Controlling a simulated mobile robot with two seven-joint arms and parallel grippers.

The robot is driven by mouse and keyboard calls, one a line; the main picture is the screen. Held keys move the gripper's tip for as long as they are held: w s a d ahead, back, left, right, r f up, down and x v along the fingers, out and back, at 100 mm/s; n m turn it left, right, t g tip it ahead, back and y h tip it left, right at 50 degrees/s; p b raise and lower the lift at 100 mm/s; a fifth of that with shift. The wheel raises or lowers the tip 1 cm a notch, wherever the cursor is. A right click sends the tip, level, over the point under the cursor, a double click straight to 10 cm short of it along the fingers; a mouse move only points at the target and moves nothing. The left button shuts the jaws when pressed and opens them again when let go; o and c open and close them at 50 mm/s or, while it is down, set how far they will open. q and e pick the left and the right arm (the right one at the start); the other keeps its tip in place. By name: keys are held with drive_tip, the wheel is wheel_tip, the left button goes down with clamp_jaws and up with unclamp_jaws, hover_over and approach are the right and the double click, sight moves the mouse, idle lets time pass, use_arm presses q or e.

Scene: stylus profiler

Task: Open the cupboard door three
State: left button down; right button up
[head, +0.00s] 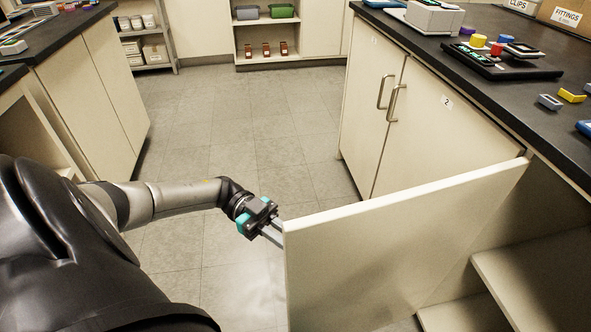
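A cream cupboard door (400,240) stands swung out from the right-hand bench, next to the closed doors marked 2. No number shows on its visible face. Behind its hinge side the cupboard is open and a shelf (535,265) shows inside. My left gripper (273,233), dark with teal parts, is at the door's free edge. Its pale fingers reach toward the edge and their tips are partly hidden there, so I cannot tell if they grip it or how far apart they are. My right gripper is not in view.
Closed cupboard doors with a 2 label (446,102) and two bar handles (388,95) stand beyond the open door. The black bench top (480,95) holds a tray and small parts. The tiled floor (235,130) between the benches is clear.

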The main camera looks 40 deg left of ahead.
use_arm(q)
drive_tip(key=shift+a+f, duration=0.15)
drive_tip(key=shift+a, duration=0.1)
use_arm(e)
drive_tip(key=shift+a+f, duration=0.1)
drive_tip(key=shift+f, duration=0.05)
use_arm(q)
drive_tip(key=c, duration=0.9)
unclamp_jaws()
drive_tip(key=shift+w, duration=0.1)
